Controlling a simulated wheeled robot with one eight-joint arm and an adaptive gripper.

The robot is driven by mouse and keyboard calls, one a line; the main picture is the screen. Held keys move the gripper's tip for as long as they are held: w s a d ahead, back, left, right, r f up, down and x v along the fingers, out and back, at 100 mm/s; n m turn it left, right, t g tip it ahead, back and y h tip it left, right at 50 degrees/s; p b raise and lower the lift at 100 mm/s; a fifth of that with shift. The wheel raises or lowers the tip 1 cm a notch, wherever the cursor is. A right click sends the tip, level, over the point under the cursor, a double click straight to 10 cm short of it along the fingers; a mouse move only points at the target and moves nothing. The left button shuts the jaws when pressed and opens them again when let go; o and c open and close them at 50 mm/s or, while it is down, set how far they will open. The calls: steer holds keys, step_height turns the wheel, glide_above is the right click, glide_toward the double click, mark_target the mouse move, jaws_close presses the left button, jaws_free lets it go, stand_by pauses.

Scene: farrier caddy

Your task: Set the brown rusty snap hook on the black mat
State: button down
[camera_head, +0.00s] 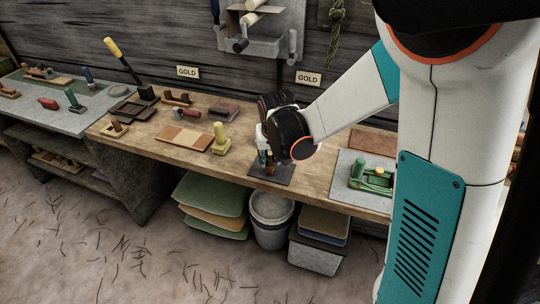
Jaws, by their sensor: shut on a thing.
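The black mat (284,176) lies flat near the front edge of the wooden bench, at the middle of the view. My gripper (264,158) reaches down from the right and its fingertips are over the mat. It is shut on a small brown piece (270,158), which looks like the rusty snap hook. The fingers and wrist hide most of this piece. I cannot tell whether it touches the mat.
A yellow-handled tool (220,140) and a brown board (184,137) are left of the mat. A pale board with a green tool (373,178) is to the right. A grey bucket (270,232) and stacked bins stand below the bench.

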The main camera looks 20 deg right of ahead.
steer(key=shift+f, duration=0.25)
steer(key=c, duration=1.2)
jaws_free()
steer(key=v, duration=1.2)
steer(key=shift+s, duration=0.1)
